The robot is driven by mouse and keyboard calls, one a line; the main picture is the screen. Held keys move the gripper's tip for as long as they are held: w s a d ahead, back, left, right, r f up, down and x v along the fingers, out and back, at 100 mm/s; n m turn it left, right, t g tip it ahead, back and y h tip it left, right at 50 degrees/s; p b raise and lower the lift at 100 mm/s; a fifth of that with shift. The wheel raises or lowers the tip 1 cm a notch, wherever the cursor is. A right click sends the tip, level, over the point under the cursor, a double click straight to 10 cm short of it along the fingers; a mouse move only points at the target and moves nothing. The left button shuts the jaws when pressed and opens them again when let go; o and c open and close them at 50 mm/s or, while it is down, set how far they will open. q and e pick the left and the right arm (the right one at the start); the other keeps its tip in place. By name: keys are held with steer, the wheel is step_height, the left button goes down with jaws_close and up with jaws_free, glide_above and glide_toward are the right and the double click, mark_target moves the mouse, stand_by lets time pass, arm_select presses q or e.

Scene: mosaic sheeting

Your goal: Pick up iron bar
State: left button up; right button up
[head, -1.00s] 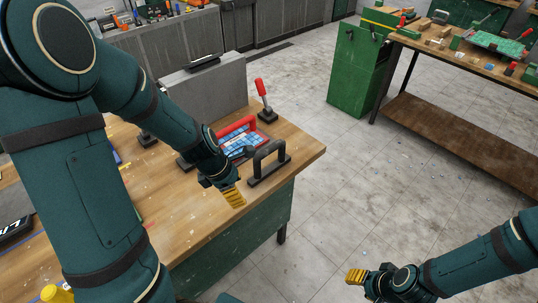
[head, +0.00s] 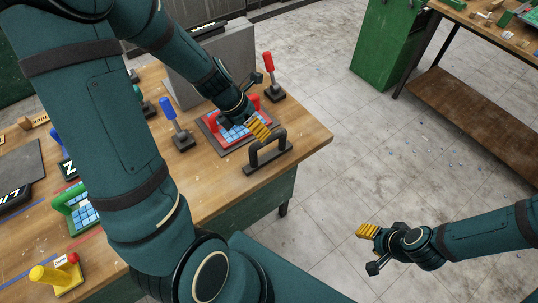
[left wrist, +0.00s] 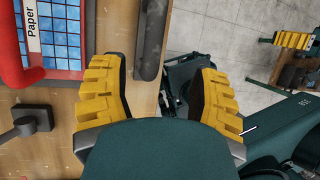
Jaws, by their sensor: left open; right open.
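The iron bar appears to be the black handle-shaped bar on a flat base (head: 267,163), near the right edge of the wooden table in the head view. In the left wrist view a dark bar (left wrist: 152,40) shows at the top, between the yellow fingers and beyond their tips. My left gripper (head: 258,128) is open and empty just behind and above the bar; it also shows in the left wrist view (left wrist: 160,68). My right gripper (head: 368,230) is open and empty over the floor, away from the table.
A red-handled frame with blue tiles (left wrist: 15,60), labelled "Paper", lies beside the bar. Red (head: 269,70) and blue (head: 168,112) upright levers and a grey block (head: 225,52) stand nearby. The table (head: 310,138) is clear to the bar's right.

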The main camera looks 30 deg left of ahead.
mark_target(266, 141)
arm_select(q)
steer(key=b+x, duration=0.1)
steer(key=x, duration=0.2)
steer(key=shift+w+f, duration=0.1)
steer(key=shift+f, duration=0.15)
steer(key=shift+w+f+b, duration=0.1)
steer(key=shift+f+b, duration=0.2)
steer(key=shift+f, duration=0.2)
steer(key=x, duration=0.1)
steer(key=b+x, duration=0.1)
steer(key=x, duration=0.1)
steer(key=shift+w+a+f+b, duration=0.15)
steer(key=shift+a+f+b, duration=0.05)
steer(key=shift+f+b, duration=0.15)
steer(key=shift+w+d+f, duration=0.15)
steer(key=shift+f, duration=0.15)
steer(key=shift+r, duration=0.1)
jaws_close()
